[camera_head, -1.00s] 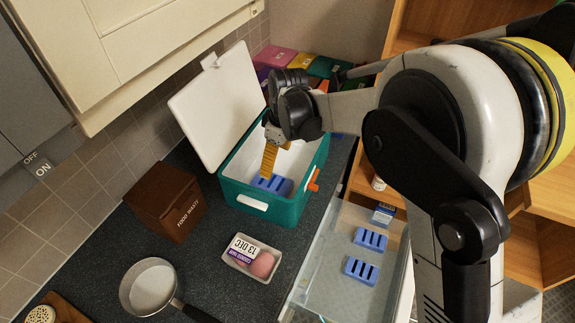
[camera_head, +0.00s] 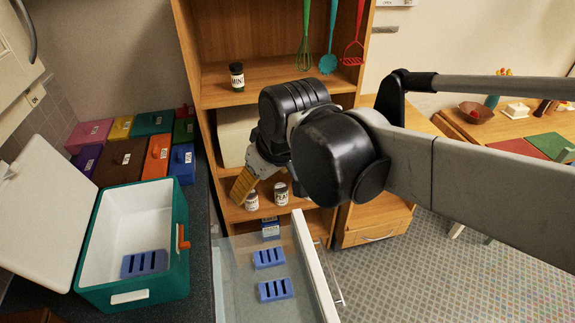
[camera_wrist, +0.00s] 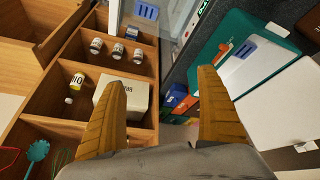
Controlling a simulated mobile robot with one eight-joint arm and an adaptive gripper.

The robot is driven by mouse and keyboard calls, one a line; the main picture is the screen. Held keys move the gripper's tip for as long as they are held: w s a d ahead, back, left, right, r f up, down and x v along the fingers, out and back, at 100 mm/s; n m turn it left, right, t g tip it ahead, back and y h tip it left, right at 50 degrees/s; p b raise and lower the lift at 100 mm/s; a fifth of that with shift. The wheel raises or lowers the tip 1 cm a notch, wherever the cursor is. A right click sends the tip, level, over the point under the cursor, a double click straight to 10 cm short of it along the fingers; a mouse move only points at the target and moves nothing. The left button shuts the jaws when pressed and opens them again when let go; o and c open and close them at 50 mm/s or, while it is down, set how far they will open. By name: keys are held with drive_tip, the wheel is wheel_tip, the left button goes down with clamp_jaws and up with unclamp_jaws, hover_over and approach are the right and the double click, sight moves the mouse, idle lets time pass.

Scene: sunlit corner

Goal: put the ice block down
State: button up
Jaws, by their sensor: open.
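One blue slotted ice block (camera_head: 145,263) lies flat on the floor of the teal cooler box (camera_head: 182,215), whose white lid (camera_head: 42,225) stands open to the left. Two similar blue blocks (camera_head: 269,258) (camera_head: 275,290) lie in the open clear-walled drawer (camera_head: 236,262). My gripper (camera_head: 243,186) is up in front of the wooden shelf unit, right of the cooler and clear of it. Its yellow fingers are wide apart and empty in the wrist view (camera_wrist: 165,76). That view also shows the block in the cooler (camera_wrist: 246,48) and a block in the drawer (camera_wrist: 146,11).
Several coloured boxes (camera_head: 122,160) stand behind the cooler. The shelf unit (camera_head: 280,72) behind my gripper holds jars (camera_head: 281,193), a white box (camera_wrist: 120,104) and hanging utensils (camera_head: 305,42). The open drawer juts out between the counter and the patterned floor (camera_head: 445,260).

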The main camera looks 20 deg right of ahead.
drive_tip(key=s+d+f+m+t+h, duration=0.1)
drive_tip(key=s+d+f+m+t, duration=0.1)
drive_tip(key=s+d+m, duration=0.3)
drive_tip(key=s+d, duration=0.3)
drive_tip(key=d, duration=0.1)
drive_tip(key=shift+s+d, duration=0.15)
drive_tip(key=shift+s, duration=0.15)
drive_tip(key=shift+f, duration=0.15)
wheel_tip(320, 180, down, 13)
drive_tip(key=b, duration=1.3)
drive_tip(key=shift+o, duration=0.5)
